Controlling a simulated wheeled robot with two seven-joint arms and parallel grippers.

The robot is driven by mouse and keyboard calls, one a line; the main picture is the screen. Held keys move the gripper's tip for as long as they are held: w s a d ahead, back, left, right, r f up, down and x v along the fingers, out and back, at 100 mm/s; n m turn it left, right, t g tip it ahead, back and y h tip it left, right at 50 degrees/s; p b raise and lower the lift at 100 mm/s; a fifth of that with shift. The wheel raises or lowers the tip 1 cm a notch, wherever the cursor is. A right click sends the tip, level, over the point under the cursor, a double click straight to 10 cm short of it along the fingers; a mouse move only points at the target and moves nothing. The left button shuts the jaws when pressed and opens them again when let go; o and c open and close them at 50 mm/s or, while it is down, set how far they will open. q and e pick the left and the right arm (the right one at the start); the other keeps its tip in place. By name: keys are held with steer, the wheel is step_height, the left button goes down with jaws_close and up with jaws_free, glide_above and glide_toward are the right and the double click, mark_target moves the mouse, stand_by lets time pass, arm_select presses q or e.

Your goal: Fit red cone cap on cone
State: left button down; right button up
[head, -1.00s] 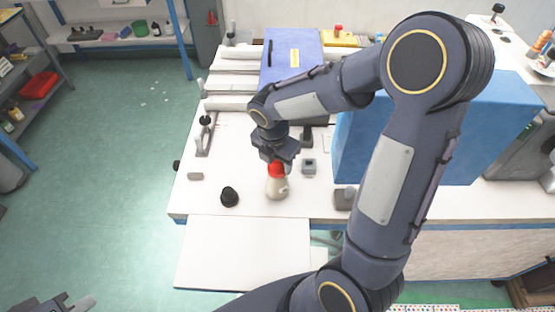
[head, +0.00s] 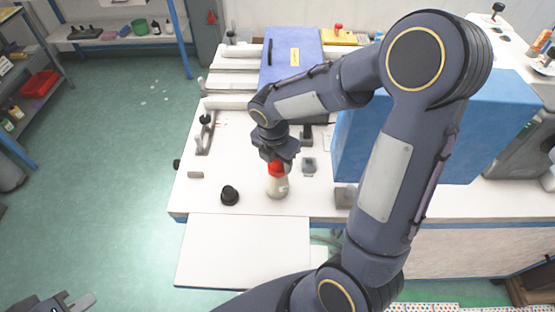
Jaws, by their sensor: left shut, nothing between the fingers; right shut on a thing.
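The red cone cap (head: 276,168) is at the top of the pale cone (head: 277,187), which stands upright near the table's front edge. My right gripper (head: 277,160) comes down from above and is shut on the red cap. The cap appears to touch the cone's top; whether it is fully seated I cannot tell. My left gripper (head: 78,303) is shut and empty at the bottom left corner, far from the cone and partly out of frame.
A black knob-like object (head: 229,195) stands left of the cone. A small grey block (head: 309,166) lies to its right. A large blue box (head: 440,125) stands behind my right arm. A white board (head: 243,252) extends at the table's front.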

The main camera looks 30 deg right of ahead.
steer(key=shift+r, duration=0.1)
steer(key=shift+f, duration=0.4)
stand_by(0.4)
steer(key=o, duration=1)
steer(key=shift+r, duration=0.1)
steer(key=r+p, duration=0.1)
steer(key=r, duration=0.1)
steer(key=r+p, duration=0.3)
steer(key=r, duration=0.1)
steer(key=shift+s+a, duration=0.1)
steer(key=shift+a, duration=0.15)
steer(key=shift+a+r, duration=0.1)
steer(key=shift+r, duration=0.15)
steer(key=shift+s+r, duration=0.1)
steer(key=shift+r, duration=0.5)
